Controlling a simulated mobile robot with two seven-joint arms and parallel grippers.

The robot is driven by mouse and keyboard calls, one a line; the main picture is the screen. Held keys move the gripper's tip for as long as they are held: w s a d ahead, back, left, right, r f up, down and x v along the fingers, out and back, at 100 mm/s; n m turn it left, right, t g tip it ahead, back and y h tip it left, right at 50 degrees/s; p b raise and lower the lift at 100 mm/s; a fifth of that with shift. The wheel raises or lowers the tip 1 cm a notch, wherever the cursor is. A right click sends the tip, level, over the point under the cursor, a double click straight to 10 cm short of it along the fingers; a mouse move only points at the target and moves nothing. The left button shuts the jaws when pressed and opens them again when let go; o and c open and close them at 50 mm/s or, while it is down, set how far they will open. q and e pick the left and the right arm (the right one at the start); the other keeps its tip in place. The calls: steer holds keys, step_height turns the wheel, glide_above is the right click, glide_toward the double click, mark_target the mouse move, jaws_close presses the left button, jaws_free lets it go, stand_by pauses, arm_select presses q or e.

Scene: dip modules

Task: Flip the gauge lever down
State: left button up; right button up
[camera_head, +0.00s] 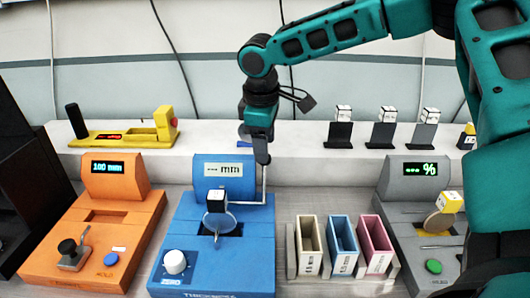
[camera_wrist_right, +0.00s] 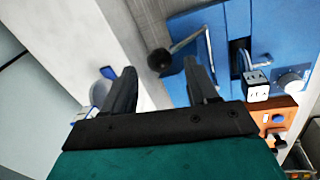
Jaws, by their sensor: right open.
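The blue thickness gauge (camera_head: 220,250) stands in the middle of the bench, with a display reading "--- mm" (camera_head: 224,170). Its thin metal lever (camera_head: 264,185) rises upright at the gauge's right side. In the right wrist view the lever (camera_wrist_right: 187,42) ends in a black ball knob (camera_wrist_right: 159,60). My right gripper (camera_head: 263,158) points down at the top of the lever. In the wrist view its open fingers (camera_wrist_right: 160,68) appear on either side of the knob; contact is unclear. My left gripper is not in view.
An orange gauge (camera_head: 130,205) reading "100 mm" stands left, a grey gauge (camera_head: 400,225) with "%" right. Tan (camera_head: 309,245), blue (camera_head: 343,245) and pink (camera_head: 376,245) bins stand between. A white ledge (camera_head: 220,138) behind carries a yellow device (camera_head: 140,135) and several black holders.

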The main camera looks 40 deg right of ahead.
steer(key=shift+w+d+f, duration=0.1)
steer(key=shift+d+f, duration=0.05)
steer(key=shift+f, duration=0.6)
steer(key=shift+w+d+f, duration=0.1)
steer(key=shift+f, duration=0.6)
jaws_close()
